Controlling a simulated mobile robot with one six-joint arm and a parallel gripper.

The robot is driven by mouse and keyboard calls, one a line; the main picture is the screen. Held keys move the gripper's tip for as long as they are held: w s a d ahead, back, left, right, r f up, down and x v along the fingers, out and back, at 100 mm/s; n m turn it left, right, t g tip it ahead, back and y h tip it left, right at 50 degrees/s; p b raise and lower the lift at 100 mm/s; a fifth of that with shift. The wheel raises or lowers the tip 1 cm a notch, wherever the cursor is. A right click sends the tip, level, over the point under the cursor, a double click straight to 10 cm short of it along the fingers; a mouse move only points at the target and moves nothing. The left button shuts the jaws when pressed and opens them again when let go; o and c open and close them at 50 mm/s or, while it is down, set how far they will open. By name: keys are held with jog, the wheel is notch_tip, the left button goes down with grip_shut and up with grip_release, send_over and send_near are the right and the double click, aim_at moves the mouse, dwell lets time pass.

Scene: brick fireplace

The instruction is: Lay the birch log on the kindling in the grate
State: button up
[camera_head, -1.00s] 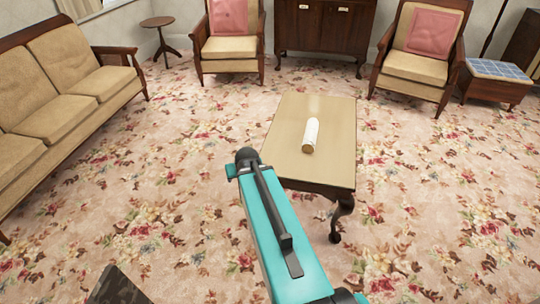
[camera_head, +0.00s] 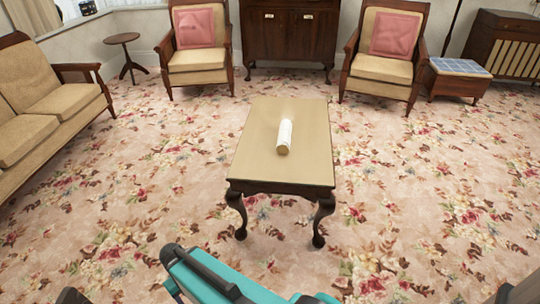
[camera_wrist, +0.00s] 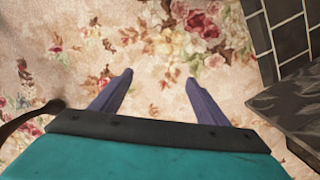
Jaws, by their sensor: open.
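The birch log (camera_head: 284,136), white with a tan cut end, lies on the tan top of a low coffee table (camera_head: 257,168) in the head view. Its cut end faces me. In the wrist view my gripper (camera_wrist: 154,85) points down over the flowered carpet. Its two purple fingers stand apart with nothing between them. The log does not show in the wrist view. In the head view my teal arm is at the bottom edge, well short of the table. The grate and the kindling are not in view.
Two armchairs (camera_head: 200,62) (camera_head: 383,70) and a dark cabinet (camera_head: 290,38) stand behind the table. A sofa (camera_head: 33,125) is at the left. Dark tiles (camera_wrist: 282,28) and a dark surface (camera_wrist: 295,105) are close to my gripper's right. Carpet around the table is clear.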

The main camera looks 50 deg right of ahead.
jog(key=s+f+g+b, duration=0.1)
jog(key=s+f+b, duration=0.3)
jog(key=f, duration=0.3)
jog(key=s+f+g+b, duration=0.1)
jog(key=s+f+b, duration=0.3)
jog(key=s+f, duration=0.2)
jog(key=s+a+f+g+b, duration=0.1)
jog(key=s+f+b, duration=0.3)
jog(key=f, duration=0.6)
jog(key=shift+s+f, duration=0.1)
jog(key=shift+s, duration=0.85)
jog(key=shift+s+f, duration=0.25)
jog(key=shift+s, duration=0.15)
